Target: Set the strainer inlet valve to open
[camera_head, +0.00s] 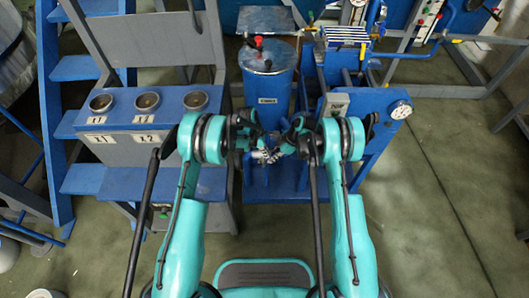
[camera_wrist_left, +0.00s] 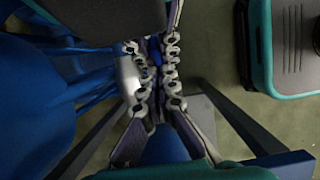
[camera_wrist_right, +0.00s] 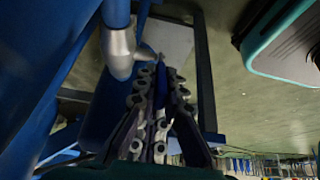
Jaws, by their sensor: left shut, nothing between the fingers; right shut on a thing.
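A silver valve body on a blue pipe (camera_wrist_right: 121,52) shows in the right wrist view, just left of my right gripper (camera_wrist_right: 160,73). The right gripper is shut on a narrow blue valve handle (camera_wrist_right: 182,69), partly hidden by the fingers. In the left wrist view the silver valve body (camera_wrist_left: 129,76) lies beside my left gripper (camera_wrist_left: 152,46), which is shut with nothing held. In the head view the left gripper (camera_head: 264,155) and right gripper (camera_head: 285,146) are close together in front of the blue tank (camera_head: 268,82). The valve is mostly hidden there, and its setting cannot be told.
A blue-grey bench (camera_head: 125,118) with several round cups stands at the left beside blue stairs (camera_head: 73,68). A pressure gauge (camera_head: 400,110) sits on a blue panel at the right. A blue frame surrounds the tank's base. Open floor (camera_head: 440,190) lies to the right.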

